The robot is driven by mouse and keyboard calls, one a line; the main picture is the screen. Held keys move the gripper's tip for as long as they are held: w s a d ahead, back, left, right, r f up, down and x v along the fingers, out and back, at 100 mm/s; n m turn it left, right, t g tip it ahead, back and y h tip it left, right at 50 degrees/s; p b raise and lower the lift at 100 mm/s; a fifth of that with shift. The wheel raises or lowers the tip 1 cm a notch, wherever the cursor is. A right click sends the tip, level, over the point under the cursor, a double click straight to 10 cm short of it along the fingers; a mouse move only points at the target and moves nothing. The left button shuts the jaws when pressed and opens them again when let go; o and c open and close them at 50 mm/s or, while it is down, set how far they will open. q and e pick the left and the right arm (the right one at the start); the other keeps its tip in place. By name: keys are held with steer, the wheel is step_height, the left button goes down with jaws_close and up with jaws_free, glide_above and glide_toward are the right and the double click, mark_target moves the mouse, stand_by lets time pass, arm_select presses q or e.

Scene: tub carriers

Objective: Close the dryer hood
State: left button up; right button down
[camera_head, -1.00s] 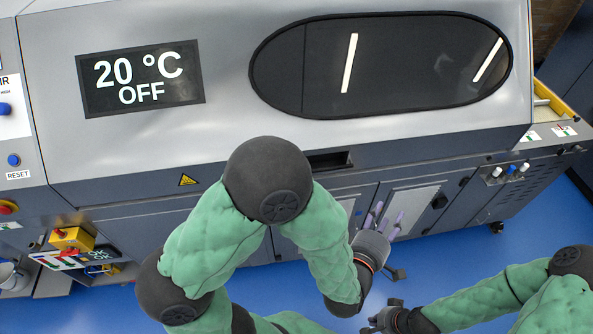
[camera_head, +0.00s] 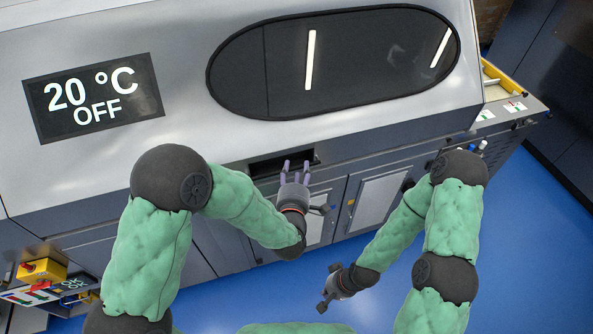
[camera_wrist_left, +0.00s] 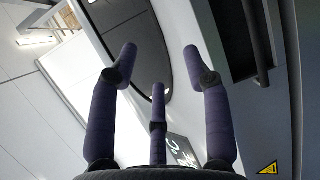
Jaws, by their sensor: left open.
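The dryer hood (camera_head: 190,95) is a large silver cover with a dark oval window (camera_head: 350,62) and a display reading 20 °C OFF (camera_head: 95,97). How far it stands open is hard to tell. A dark handle recess (camera_head: 268,166) lies at its lower front edge; it also shows in the left wrist view (camera_wrist_left: 238,40), with a dark bar in it. My left gripper (camera_head: 294,165) is open and empty, its purple fingers spread in front of the recess, contact unclear. My right gripper (camera_head: 331,288) is lower, away from the hood; its fingers are not clear.
Grey cabinet doors (camera_head: 378,200) are below the hood. A yellow box (camera_head: 42,270) with a red knob is at the lower left. A side unit with yellow edging (camera_head: 510,82) adjoins on the right. The blue floor (camera_head: 530,220) is clear at right.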

arm_select(q)
jaws_close()
jaws_free()
steer(key=shift+s, duration=0.15)
steer(key=s+r, duration=0.1)
steer(key=s, duration=1)
steer(key=shift+s+a+r, duration=0.2)
steer(key=shift+s+a, duration=0.15)
steer(key=shift+a, duration=0.1)
